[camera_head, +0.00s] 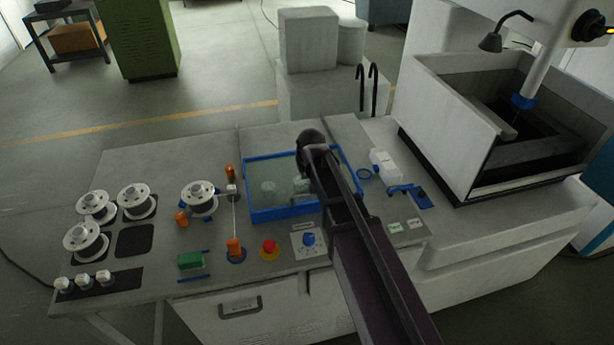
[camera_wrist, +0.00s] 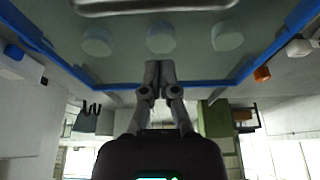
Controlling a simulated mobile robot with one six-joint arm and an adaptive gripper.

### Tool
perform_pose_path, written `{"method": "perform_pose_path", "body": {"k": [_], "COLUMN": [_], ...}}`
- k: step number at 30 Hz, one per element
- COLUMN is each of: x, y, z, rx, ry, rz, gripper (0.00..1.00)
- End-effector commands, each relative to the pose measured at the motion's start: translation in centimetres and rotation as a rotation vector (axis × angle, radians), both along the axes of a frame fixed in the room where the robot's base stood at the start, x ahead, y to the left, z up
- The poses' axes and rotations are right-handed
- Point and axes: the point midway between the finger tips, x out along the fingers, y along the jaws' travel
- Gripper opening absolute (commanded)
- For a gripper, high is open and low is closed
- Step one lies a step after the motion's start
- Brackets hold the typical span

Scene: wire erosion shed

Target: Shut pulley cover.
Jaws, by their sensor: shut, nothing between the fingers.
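The pulley cover (camera_head: 285,212) is a clear panel in a blue frame. In the head view it looks flat or nearly flat on the bench; I cannot tell if it is fully down. Pale round pulleys show through the panel, and in the wrist view several are seen under the cover (camera_wrist: 190,58), with a metal handle (camera_wrist: 150,6) at the top edge. My gripper (camera_head: 312,148) is over the far side of the cover, and my arm hides its right part. In the wrist view my gripper (camera_wrist: 158,68) is shut and empty, its tips over the panel near the blue frame.
White spools (camera_head: 138,201) stand on the left of the bench. A red button (camera_head: 269,247) and a blue knob (camera_head: 308,240) lie in front of the cover. A white bottle (camera_head: 385,165) and the machine tank (camera_head: 450,130) are to the right. The bench's back left is clear.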

Motion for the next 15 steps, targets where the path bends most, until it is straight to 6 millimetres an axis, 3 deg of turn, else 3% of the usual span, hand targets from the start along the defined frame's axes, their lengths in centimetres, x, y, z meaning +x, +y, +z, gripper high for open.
{"method": "perform_pose_path", "body": {"k": [1, 15], "x": [-0.3, -1.7], "y": [-0.1, -0.5], "z": [1.0, 4.9], "rx": [0.0, 0.0], "ry": [0.0, 0.0], "rz": [0.0, -0.001], "gripper": [0.0, 0.0]}}
